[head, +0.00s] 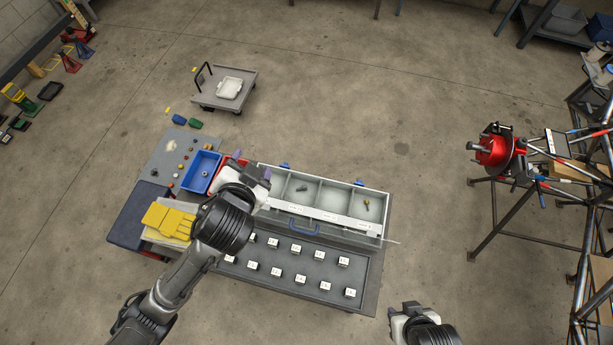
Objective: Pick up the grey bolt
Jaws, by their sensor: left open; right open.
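A small dark grey piece (302,188), which looks like the grey bolt, lies in a compartment of the grey divided tray (338,214). It is too small to make out its shape surely. My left gripper (252,164) is open above the tray's left end and the red bin, to the left of the grey piece and apart from it. No held object shows in it. My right gripper (408,308) is at the bottom edge, right of the bench, clear of the tray. Its fingers are small and partly hidden.
A brass-coloured piece (366,204) lies in the tray's right compartment. A blue bin (201,172) and a partly hidden red bin (222,178) stand left. Yellow gloves (168,220) lie nearer. Several small white labelled blocks (296,250) stand in front of the tray.

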